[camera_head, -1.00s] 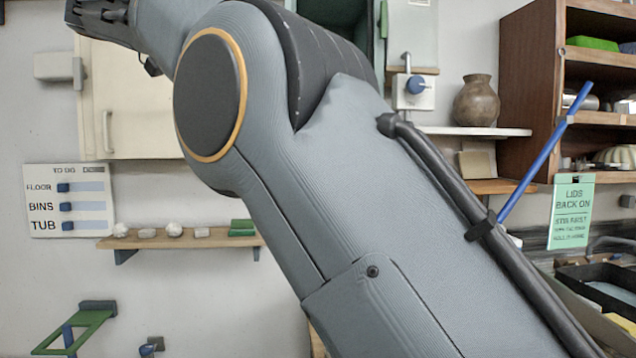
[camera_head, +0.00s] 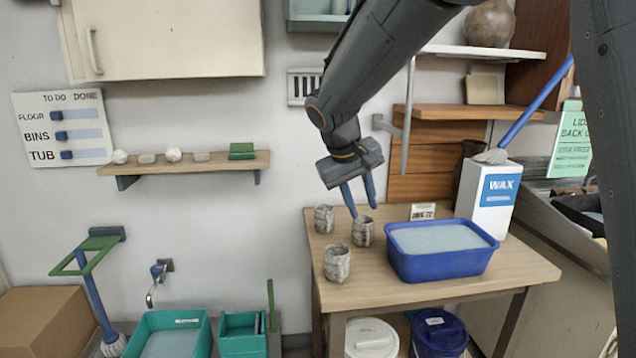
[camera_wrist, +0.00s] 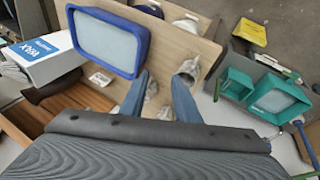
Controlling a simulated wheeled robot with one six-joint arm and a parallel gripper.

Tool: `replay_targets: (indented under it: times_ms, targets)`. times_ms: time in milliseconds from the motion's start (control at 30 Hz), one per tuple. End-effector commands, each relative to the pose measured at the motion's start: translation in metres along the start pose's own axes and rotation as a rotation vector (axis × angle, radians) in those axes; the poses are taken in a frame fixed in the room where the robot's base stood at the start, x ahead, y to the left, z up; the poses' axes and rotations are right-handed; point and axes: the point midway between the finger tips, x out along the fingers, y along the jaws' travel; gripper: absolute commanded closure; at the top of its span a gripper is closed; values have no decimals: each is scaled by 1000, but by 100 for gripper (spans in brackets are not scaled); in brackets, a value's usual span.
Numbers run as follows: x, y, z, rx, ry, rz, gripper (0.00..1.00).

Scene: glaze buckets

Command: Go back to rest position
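My gripper (camera_head: 363,210) hangs fingers-down over the wooden table (camera_head: 432,291). Its two blue fingers are apart, with nothing seen held between them. In the wrist view my gripper (camera_wrist: 160,77) also shows an open gap. Three grey, rough cups stand on the table's left part: a back one (camera_head: 324,218), a middle one (camera_head: 362,232) just below the fingertips, and a front one (camera_head: 337,263). From this angle I cannot tell the exact gap between fingertips and the middle cup. My arm comes down from the upper right.
A blue tub (camera_head: 440,262) of pale liquid stands right of the cups, with a white WAX box (camera_head: 487,197) behind it. Lidded buckets sit below the table. A wall shelf (camera_head: 190,164) and cabinet (camera_head: 165,42) are at left. Green tubs (camera_head: 243,343) stand at lower left.

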Motion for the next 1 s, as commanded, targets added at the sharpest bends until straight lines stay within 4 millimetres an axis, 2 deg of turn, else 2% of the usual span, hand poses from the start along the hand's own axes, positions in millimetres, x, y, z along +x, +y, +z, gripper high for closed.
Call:
replay_targets:
  times_ms: [33, 200, 300, 433, 500, 600, 1000]
  targets:
    - [19, 2, 33, 19, -36, -41, 71]
    - [66, -8, 140, 108, -120, -190, 71]
    - [84, -17, 198, 180, -152, -256, 71]
    - [96, -28, 256, 261, -178, -307, 71]
    - [99, -32, 275, 292, -185, -321, 71]
    - [102, -34, 290, 316, -190, -331, 71]
    - [102, -36, 294, 320, -192, -333, 71]
